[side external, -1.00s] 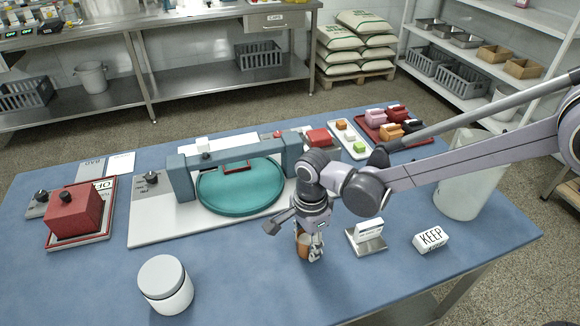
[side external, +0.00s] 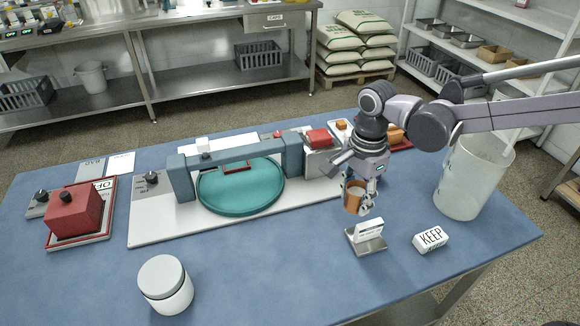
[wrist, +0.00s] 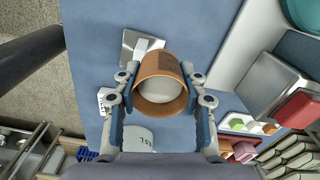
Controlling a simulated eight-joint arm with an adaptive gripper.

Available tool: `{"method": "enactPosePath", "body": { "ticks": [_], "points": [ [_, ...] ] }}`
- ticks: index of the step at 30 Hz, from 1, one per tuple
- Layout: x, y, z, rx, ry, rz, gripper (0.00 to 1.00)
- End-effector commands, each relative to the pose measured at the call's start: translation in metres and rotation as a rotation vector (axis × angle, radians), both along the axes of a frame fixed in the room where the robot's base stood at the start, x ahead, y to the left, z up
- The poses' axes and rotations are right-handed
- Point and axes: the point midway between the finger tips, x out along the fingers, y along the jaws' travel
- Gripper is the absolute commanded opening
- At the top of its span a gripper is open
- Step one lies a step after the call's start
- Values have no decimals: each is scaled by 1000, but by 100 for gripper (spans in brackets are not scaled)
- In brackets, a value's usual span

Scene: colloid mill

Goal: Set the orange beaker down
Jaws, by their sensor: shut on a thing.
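The orange beaker (side external: 352,198) is held upright in my gripper (side external: 358,192), just behind the small metal stand with a white card. In the wrist view the beaker (wrist: 160,82) sits between the two fingers of my gripper (wrist: 160,88), which press on its sides. Something pale shows inside its mouth. In the side view the beaker seems to be above the blue table (side external: 300,285); how high its base is, I cannot tell.
The card stand (side external: 368,240) is just in front of the beaker. A white KEEP block (side external: 431,239) and a large white bucket (side external: 470,180) stand to the right. The teal dish (side external: 240,190) in its machine is left. A white lidded jar (side external: 165,285) is front left.

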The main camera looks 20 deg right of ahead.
Motion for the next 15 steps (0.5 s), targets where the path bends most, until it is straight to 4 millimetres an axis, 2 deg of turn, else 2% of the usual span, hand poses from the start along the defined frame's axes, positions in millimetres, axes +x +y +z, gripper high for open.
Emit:
{"method": "enactPosePath", "body": {
  "ticks": [2, 5, 8, 15],
  "points": [
    [2, -1, 4, 0, 0, -4, 10],
    [10, 11, 6, 0, 0, -20, 10],
    [21, 38, 8, 0, 0, -52, 10],
    [39, 114, 9, 0, 0, -152, 10]
  ]
}}
